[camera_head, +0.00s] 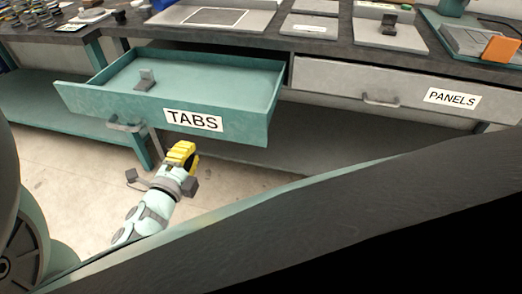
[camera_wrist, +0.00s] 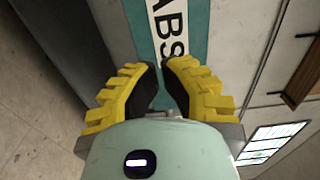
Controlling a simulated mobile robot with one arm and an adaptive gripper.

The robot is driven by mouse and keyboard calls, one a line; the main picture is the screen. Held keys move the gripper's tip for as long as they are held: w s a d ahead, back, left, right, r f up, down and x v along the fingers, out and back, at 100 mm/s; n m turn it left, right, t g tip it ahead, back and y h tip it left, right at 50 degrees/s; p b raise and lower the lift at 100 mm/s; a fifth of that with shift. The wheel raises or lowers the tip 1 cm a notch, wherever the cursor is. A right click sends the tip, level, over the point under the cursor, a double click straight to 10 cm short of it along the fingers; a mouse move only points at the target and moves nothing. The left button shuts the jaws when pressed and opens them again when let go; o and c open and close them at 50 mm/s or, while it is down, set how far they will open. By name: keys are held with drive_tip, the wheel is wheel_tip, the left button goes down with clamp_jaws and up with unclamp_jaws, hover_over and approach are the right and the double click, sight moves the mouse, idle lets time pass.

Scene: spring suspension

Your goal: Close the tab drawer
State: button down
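The tab drawer (camera_head: 95,97) is teal, pulled well out from the bench, with a white "TABS" label (camera_head: 193,120) on its front. Its handle (camera_head: 127,127) sits on the left half of the front. A small grey bracket-like piece (camera_head: 146,80) lies inside the drawer. My gripper (camera_head: 184,150) has yellow fingers and is just below and in front of the drawer front, under the label. In the wrist view my gripper (camera_wrist: 160,67) points at the drawer front beside the label (camera_wrist: 170,28), with fingertips close together and nothing seen between them. Contact with the drawer is unclear.
A grey drawer labelled "PANELS" (camera_head: 340,81) is at the right and looks shut. The dark bench top (camera_head: 258,38) above carries trays and small parts. A teal lower shelf (camera_head: 50,100) is at the left. Bare floor (camera_head: 70,180) lies in front of the drawer.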

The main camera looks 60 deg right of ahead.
sight(206, 126)
drive_tip(key=x, duration=0.8)
drive_tip(key=shift+s+d, duration=0.1)
drive_tip(key=shift+d, duration=0.05)
